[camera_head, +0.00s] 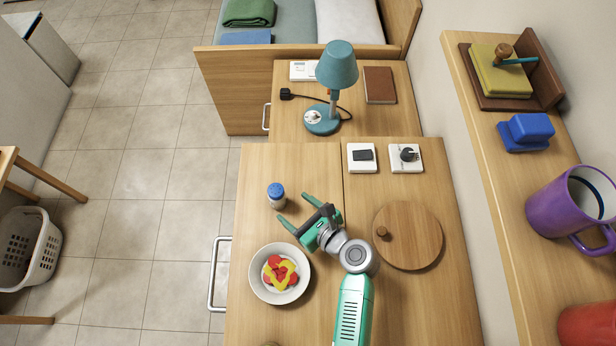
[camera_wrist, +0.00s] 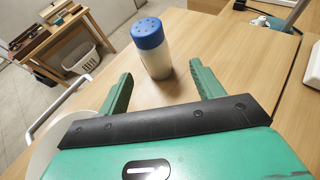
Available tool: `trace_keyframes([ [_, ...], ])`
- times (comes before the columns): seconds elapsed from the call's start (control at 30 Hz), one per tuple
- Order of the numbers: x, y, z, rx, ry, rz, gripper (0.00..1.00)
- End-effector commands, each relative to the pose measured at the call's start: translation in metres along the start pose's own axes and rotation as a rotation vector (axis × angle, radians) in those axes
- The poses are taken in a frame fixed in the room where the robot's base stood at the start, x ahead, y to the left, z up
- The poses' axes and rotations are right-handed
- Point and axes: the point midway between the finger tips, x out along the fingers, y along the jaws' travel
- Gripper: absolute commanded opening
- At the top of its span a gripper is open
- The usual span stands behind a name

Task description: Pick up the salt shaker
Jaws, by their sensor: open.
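The salt shaker (camera_head: 276,195) has a blue lid with dark holes and a pale, see-through body. It stands upright on the wooden counter, and in the wrist view the shaker (camera_wrist: 152,48) is just ahead of my fingertips, centred slightly left of the gap's middle. My gripper (camera_head: 288,206) is green, open and empty. Its two fingers (camera_wrist: 160,82) point toward the shaker, which appears beyond the tips. I cannot tell whether a finger touches it, but a gap seems to show.
A white plate (camera_head: 257,289) with red and yellow food lies just below the gripper. A round wooden lid (camera_head: 420,238) lies to the right. Two white panels (camera_head: 361,157) and a blue lamp (camera_head: 337,68) are farther back. The counter left of the shaker is clear.

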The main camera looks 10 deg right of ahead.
Motion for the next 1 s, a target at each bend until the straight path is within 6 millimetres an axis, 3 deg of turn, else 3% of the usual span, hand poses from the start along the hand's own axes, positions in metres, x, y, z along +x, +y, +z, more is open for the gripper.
trace_keyframes([
  [0.47, 0.03, -0.001, 0.003, -0.003, -0.001, -0.001, 0.67],
  [0.77, 0.077, 0.0, 0.003, -0.004, 0.0, 0.0, 0.67],
  [0.97, 0.078, 0.0, 0.005, -0.004, 0.0, -0.002, 0.67],
  [1.0, 0.078, 0.0, 0.005, -0.004, 0.0, -0.002, 0.59],
])
